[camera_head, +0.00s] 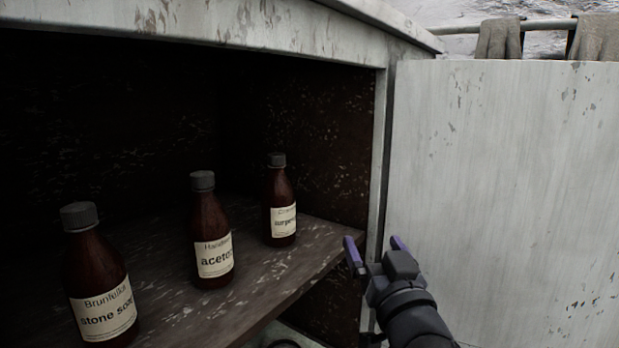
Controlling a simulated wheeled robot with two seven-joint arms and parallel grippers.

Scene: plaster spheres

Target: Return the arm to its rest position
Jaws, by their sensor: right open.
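My right gripper (374,254) is in the head view, at the lower right of centre. Its two purple fingers are apart with nothing between them. It is in front of the cabinet's right edge, beside the front end of the shelf and to the right of the bottles. My right arm (413,312) runs down from it to the bottom edge of the picture. My left gripper is not in the picture.
A worn cabinet (230,22) stands open, its door (500,200) swung out on the right. On its shelf (285,280) stand three brown bottles: stone soap (98,275), acetone (210,235) and turpentine (280,205). Cloths (598,40) hang on a rail behind.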

